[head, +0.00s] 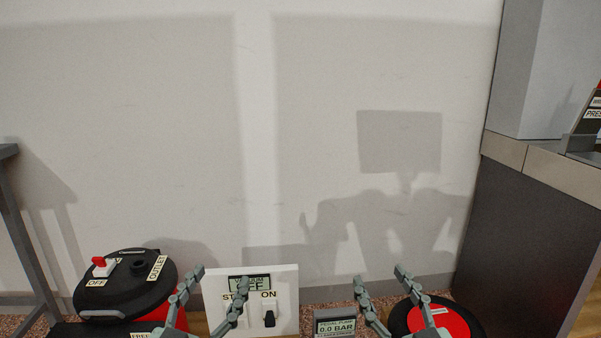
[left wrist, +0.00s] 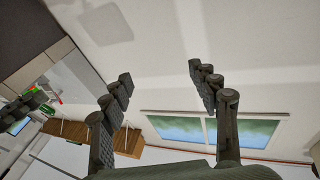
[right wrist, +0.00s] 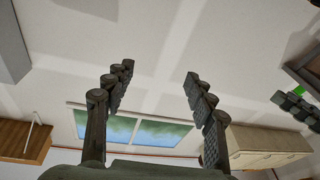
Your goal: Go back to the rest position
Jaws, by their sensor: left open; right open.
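My left gripper (head: 215,288) is at the bottom of the head view, left of centre. Its fingers are spread and nothing is between them; it is also open in the left wrist view (left wrist: 160,85). My right gripper (head: 379,285) is further right, at the same height, and is open and empty too.
A black and red vacuum (head: 120,278) marked OFF and OUTLET stands at lower left. A white switch panel (head: 285,300) shows behind the left gripper. A display reading 0.0 BAR (head: 335,325) and a red-black round device (head: 450,318) are at lower right. A grey cabinet (head: 525,240) stands right.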

